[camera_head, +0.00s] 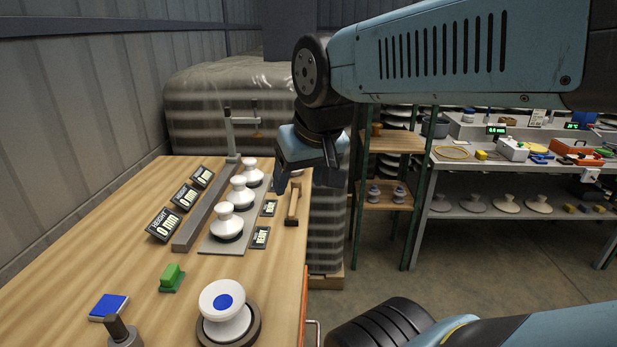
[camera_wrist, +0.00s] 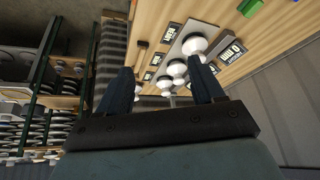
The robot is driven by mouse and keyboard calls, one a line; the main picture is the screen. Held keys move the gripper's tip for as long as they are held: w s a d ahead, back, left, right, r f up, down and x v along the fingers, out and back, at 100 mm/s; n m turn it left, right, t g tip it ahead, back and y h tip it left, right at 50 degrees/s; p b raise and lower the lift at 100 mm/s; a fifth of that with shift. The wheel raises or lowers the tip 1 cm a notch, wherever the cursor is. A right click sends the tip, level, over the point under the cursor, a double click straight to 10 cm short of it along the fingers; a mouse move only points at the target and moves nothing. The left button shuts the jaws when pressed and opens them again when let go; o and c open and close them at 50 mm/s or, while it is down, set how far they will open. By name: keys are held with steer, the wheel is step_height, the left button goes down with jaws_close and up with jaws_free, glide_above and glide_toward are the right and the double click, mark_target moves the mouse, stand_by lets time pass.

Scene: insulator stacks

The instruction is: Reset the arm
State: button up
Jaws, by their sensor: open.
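My gripper (camera_head: 303,183) hangs at the end of my blue arm, above the right edge of the wooden table in the head view. In the wrist view, the two dark fingers of my gripper (camera_wrist: 162,88) stand wide apart with nothing between them. Three white insulators stand in a row on a grey plate (camera_head: 217,245), left of my gripper and apart from it. The nearest one of the row (camera_head: 227,222) also shows in the wrist view (camera_wrist: 194,44). A hammer with a wooden handle (camera_head: 292,205) lies on the table just below my gripper.
The wooden table (camera_head: 140,225) also bears a larger insulator with a blue dot (camera_head: 226,310), a green block (camera_head: 171,277), a blue pad (camera_head: 109,307), height displays (camera_head: 164,224) and a grey rail (camera_head: 205,212). Shelves (camera_head: 395,143) and a workbench (camera_head: 500,165) stand to the right, beyond open floor.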

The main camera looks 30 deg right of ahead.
steer(key=shift+s+d, duration=0.45)
steer(key=shift+d, duration=0.05)
steer(key=shift+w, duration=0.1)
stand_by(1.0)
